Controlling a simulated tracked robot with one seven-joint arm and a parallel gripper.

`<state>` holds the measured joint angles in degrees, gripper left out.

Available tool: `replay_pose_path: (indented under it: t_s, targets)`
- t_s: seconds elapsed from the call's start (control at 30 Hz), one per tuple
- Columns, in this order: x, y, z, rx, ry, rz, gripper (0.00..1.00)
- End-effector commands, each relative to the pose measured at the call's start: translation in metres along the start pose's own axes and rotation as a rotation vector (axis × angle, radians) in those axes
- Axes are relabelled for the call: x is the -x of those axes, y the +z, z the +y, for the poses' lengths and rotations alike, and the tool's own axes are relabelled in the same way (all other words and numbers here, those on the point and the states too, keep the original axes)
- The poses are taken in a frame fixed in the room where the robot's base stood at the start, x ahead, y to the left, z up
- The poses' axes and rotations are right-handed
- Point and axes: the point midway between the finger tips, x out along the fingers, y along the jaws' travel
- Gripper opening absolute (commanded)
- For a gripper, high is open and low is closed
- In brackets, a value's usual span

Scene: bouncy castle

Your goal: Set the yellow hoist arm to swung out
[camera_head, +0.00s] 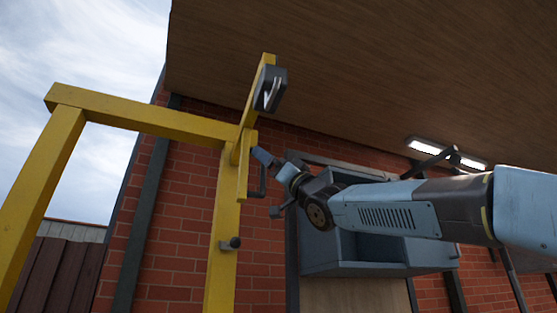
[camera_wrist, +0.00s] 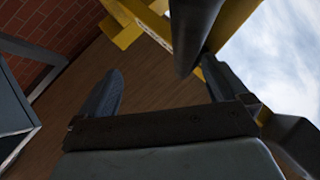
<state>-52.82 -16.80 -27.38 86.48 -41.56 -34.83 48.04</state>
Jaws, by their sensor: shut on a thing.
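The yellow hoist arm (camera_head: 262,82) is joined to the yellow frame at the top of its right post (camera_head: 224,240). It slants up under the wooden ceiling, with a dark block and pale hook (camera_head: 270,90) at its end. A dark bar handle (camera_head: 263,181) sits at the arm's lower part, just beside the post. My gripper (camera_head: 264,157) is at this handle, shut on it. In the wrist view a dark bar (camera_wrist: 193,40) runs between the fingers of my gripper (camera_wrist: 160,75), closer to the right finger. The exact contact is hidden.
A yellow beam (camera_head: 140,115) runs left to a second post (camera_head: 42,205). A grey-blue open box (camera_head: 345,262) hangs on the brick wall beneath my arm. Lamps (camera_head: 447,155) hang at the right.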

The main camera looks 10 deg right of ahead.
Motion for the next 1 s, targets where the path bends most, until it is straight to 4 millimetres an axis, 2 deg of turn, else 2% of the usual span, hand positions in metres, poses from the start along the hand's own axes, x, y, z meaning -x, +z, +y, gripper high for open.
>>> replay_pose_path:
  t_s: [0.03,0.17,0.3,0.8,1.0]
  targets:
    - [-0.001,0.005,0.002,-0.002,0.012,-0.012,0.76]
    - [0.002,0.002,-0.002,-0.001,0.011,-0.011,0.72]
    - [0.016,0.000,-0.003,0.000,0.010,-0.011,0.41]
    - [0.108,-0.006,-0.005,0.001,0.001,0.002,0.41]
    - [0.133,-0.006,-0.004,0.001,-0.001,0.003,0.41]
